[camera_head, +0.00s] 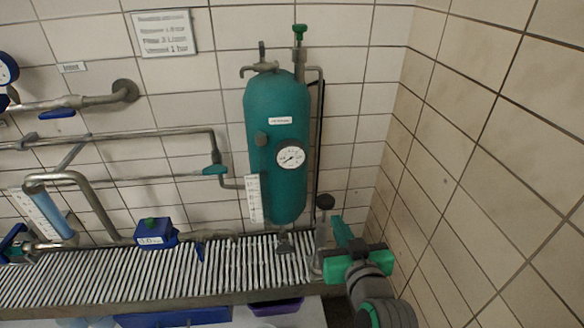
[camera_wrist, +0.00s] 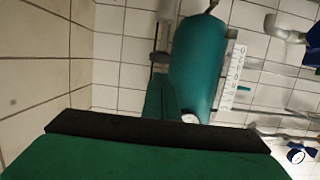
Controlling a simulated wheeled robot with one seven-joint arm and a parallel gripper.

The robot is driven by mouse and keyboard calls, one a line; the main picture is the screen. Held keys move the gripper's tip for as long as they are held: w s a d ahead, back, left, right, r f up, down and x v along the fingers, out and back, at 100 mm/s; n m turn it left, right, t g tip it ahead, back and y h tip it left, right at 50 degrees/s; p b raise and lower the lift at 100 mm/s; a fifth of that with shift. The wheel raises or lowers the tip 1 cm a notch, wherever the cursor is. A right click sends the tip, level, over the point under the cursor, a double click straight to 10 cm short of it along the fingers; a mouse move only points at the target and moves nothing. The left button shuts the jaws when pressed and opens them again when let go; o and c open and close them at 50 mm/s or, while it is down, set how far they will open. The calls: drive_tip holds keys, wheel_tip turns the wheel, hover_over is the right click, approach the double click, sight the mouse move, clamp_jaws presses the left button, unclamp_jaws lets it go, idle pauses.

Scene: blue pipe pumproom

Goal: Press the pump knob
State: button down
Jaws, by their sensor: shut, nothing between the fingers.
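A dark round knob (camera_head: 325,202) sits on top of an upright metal stem, to the right of the teal tank (camera_head: 270,190) and near the corner of the walls. My gripper (camera_head: 341,230) is just to the right of the knob and slightly lower in the head view. Its green fingers are shut and empty, and a small gap shows between them and the knob. In the wrist view the fingers (camera_wrist: 160,98) point toward the tank (camera_wrist: 198,60).
The tank carries a round gauge (camera_head: 291,157). A ribbed grating ledge (camera_head: 90,277) runs below it. A blue box (camera_head: 153,233) with a green button stands on the left among grey pipes. The tiled right wall (camera_head: 480,160) is close to my arm.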

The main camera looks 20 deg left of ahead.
drive_tip(key=r, duration=0.5)
drive_tip(key=shift+d+r, duration=0.35)
drive_tip(key=shift+d, duration=0.05)
hover_over(331, 200)
drive_tip(key=s, duration=0.3)
wheel_tip(331, 200, down, 2)
drive_tip(key=f, duration=0.3)
drive_tip(key=shift+w+d+f, duration=0.1)
drive_tip(key=shift+w+f, duration=0.2)
drive_tip(key=shift+f, duration=0.45)
drive_tip(key=shift+w, duration=0.1)
